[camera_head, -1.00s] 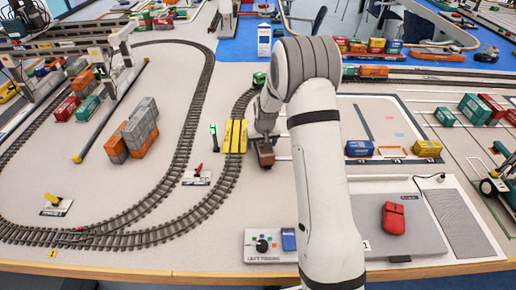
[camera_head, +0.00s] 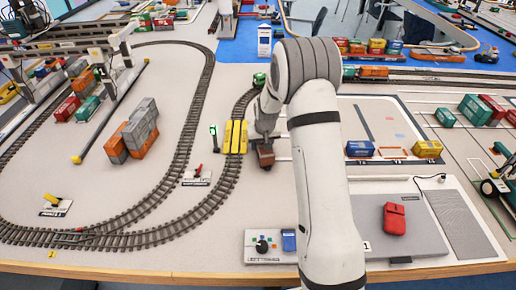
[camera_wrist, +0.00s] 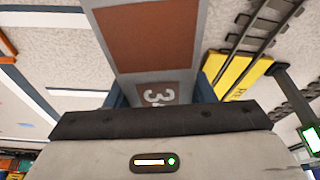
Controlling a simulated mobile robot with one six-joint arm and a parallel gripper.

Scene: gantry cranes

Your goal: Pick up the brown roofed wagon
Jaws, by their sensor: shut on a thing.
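The brown roofed wagon (camera_head: 265,156) is at the lower end of my gripper (camera_head: 264,138) in the head view, just right of the yellow crossing boards. In the wrist view its brown and grey roof (camera_wrist: 150,38) fills the upper middle. My gripper (camera_wrist: 160,100) is shut on the wagon, with a blue finger edge showing on each side of it. The wagon's underside is hidden, so I cannot tell whether it touches the table.
Yellow crossing boards (camera_head: 236,137) lie over the curved track left of the wagon. A green signal post (camera_head: 214,134) stands further left. A green engine (camera_head: 259,79) is on the track behind. A blue container (camera_head: 359,149) sits to the right.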

